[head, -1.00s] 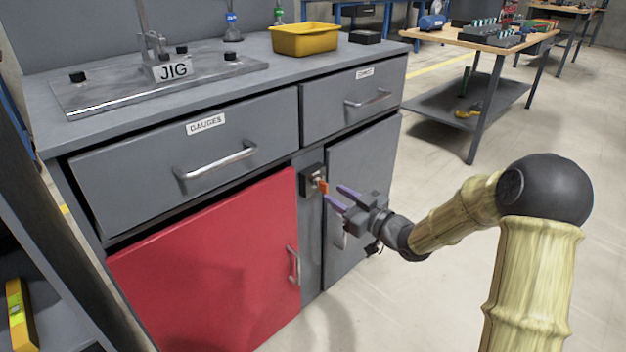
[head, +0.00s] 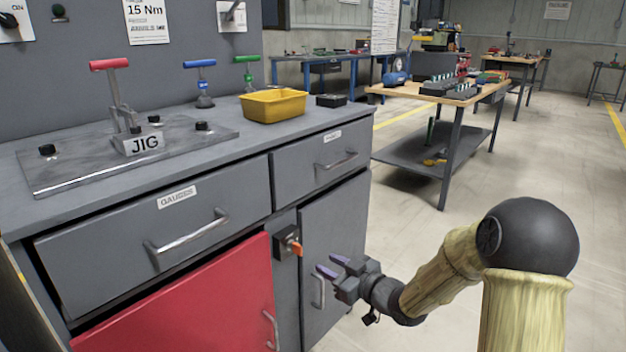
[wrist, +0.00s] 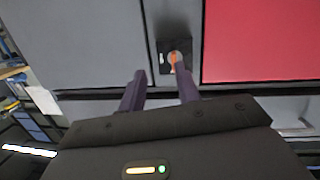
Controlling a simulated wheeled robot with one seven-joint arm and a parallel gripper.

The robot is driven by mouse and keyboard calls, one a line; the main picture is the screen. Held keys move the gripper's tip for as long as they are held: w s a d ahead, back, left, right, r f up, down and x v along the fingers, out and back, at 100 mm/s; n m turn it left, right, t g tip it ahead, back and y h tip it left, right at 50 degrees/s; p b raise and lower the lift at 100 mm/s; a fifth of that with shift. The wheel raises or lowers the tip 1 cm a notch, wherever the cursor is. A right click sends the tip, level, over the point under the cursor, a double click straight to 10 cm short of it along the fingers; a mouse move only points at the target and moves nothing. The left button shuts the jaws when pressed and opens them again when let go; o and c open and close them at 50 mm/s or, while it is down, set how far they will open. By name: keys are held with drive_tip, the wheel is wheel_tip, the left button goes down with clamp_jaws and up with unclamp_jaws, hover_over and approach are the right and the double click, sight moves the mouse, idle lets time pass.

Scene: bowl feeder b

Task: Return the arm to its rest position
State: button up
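My gripper (head: 333,266) is open and empty, in front of the grey cabinet. Its two purple fingers stand apart in the wrist view (wrist: 160,90). In the head view it is just right of a dark switch box with an orange key-like knob (head: 294,247) on the cabinet post, with a gap between them. The knob also shows in the wrist view (wrist: 174,58), beyond the fingers and close to the right fingertip in the picture. My arm reaches in from the lower right with its elbow bent.
The red door (head: 190,305) and the grey door (head: 335,235) are shut. The drawers above look closed. A yellow bin (head: 273,106) and the jig (head: 140,145) stand on the bench top. A wood-topped table (head: 450,98) stands behind at right. The floor right of the cabinet is clear.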

drive_tip(key=s+d+r+m+g+h+p, duration=0.3)
drive_tip(key=s+d+m+h+p, duration=0.2)
drive_tip(key=s+d+h+p, duration=0.35)
drive_tip(key=s+d+r+m+g+h+p, duration=0.1)
drive_tip(key=s+d+r+m+g+p, duration=0.15)
drive_tip(key=s, duration=0.55)
drive_tip(key=s+d+r+m+g+h+p, duration=0.1)
drive_tip(key=s+d+r+m+g+h, duration=0.15)
drive_tip(key=s, duration=0.55)
wheel_tip(320, 180, up, 37)
drive_tip(key=p, duration=3.7)
drive_tip(key=shift+d+f+g+y+p, duration=0.2)
drive_tip(key=shift+g+y+p, duration=0.1)
drive_tip(key=shift+g+p, duration=0.1)
drive_tip(key=shift+s, duration=0.1)
